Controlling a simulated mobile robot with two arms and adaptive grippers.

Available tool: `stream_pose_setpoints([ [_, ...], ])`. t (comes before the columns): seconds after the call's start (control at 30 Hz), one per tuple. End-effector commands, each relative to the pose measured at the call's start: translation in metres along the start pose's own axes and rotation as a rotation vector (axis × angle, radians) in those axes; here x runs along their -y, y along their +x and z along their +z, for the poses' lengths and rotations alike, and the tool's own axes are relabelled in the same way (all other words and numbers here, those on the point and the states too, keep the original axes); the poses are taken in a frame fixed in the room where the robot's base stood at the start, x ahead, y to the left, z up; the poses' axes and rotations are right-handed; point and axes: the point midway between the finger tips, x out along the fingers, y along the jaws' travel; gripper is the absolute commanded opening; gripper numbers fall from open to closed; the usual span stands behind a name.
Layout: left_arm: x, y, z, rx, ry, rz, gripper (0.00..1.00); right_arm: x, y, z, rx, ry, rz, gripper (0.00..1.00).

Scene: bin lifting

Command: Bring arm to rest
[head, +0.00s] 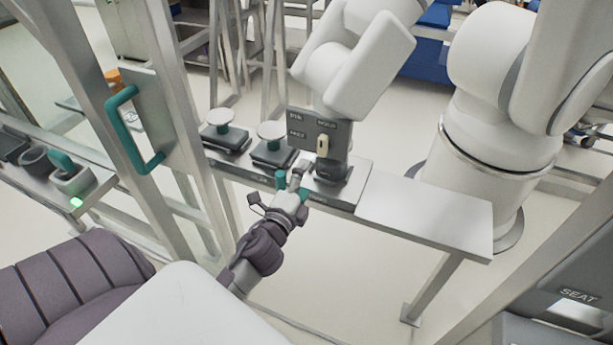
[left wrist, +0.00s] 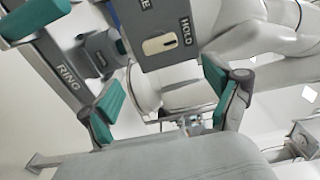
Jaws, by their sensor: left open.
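My left gripper (head: 292,185) reaches up from the bottom middle of the head view, just in front of a grey control panel (head: 298,118). Its teal-padded fingers are spread apart, and I see nothing between them. In the left wrist view, the open fingers of my left gripper (left wrist: 162,97) stand either side of a clear gap. The panel (left wrist: 180,57) with a pale switch (left wrist: 158,44) and the word HOLD shows just beyond them. Whether a finger touches the panel or bench I cannot tell. My right gripper is not in view.
A metal bench (head: 425,210) carries the panel and two round-topped devices (head: 220,120) (head: 271,132). A frame post with a teal handle (head: 127,130) stands at left. A large white arm (head: 500,130) stands behind the bench at right. Floor shows below the bench.

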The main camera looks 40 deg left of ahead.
Motion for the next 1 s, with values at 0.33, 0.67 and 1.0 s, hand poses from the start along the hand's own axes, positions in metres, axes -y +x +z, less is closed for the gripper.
stream_pose_setpoints([
  [0.33,-0.010,0.001,-0.001,-0.002,-0.015,0.021,0.90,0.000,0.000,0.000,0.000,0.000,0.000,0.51],
  [0.67,-0.206,-0.034,-0.018,0.032,-0.326,0.431,0.90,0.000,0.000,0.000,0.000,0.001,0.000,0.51],
  [1.0,-0.418,-0.184,-0.034,0.274,-0.691,0.935,0.90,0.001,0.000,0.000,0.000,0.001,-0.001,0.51],
])
